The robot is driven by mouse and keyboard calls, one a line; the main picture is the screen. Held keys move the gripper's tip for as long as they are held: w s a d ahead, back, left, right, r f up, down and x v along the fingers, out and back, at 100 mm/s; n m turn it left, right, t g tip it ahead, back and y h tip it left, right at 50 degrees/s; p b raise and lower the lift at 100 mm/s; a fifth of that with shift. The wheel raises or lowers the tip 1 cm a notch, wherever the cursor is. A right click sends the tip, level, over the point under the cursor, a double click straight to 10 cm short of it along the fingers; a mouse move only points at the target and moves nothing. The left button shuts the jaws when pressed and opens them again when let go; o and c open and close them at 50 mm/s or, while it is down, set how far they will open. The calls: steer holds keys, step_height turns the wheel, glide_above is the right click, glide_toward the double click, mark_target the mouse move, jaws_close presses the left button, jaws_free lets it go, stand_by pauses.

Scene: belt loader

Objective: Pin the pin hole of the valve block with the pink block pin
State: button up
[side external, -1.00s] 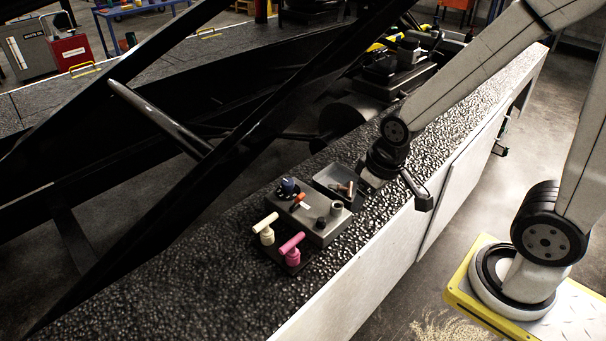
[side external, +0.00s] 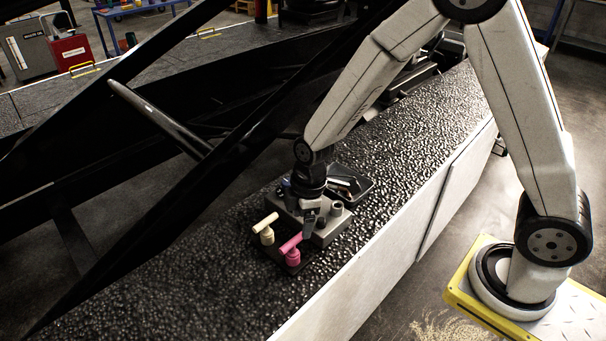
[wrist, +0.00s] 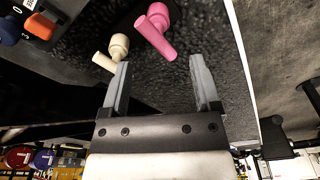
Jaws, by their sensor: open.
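The pink block pin (side external: 291,249), with a T-shaped handle, stands in a dark holder in front of the grey valve block (side external: 331,233). It also shows at the top of the wrist view (wrist: 157,32). My gripper (side external: 309,232) is open and empty, just above and beside the pink pin, in front of the valve block. In the wrist view the pink pin lies beyond the fingertips (wrist: 160,62), roughly between them, not touched. A raised round collar (side external: 336,208) sits on the block top; I cannot tell whether it is the pin hole. My gripper hides part of the block.
A cream pin (side external: 266,231) of similar shape stands close left of the pink one; it shows near the left finger in the wrist view (wrist: 113,50). An orange lever (wrist: 40,27) and blue knob (wrist: 8,31) are on the block. A dark tray (side external: 366,190) lies behind.

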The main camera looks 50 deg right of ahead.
mark_target(293, 240)
steer(key=shift+w+a+f+n, duration=0.35)
steer(key=shift+a+f+n, duration=0.25)
steer(key=shift+n, duration=0.1)
steer(key=shift+w+f, duration=0.1)
steer(key=shift+f, duration=1.15)
steer(key=shift+f, duration=0.15)
steer(key=shift+w+a+f, duration=0.15)
steer(key=shift+f, duration=1.1)
steer(key=shift+w+a+f, duration=0.1)
steer(key=shift+w+f, duration=0.05)
steer(key=shift+f, duration=1.05)
jaws_close()
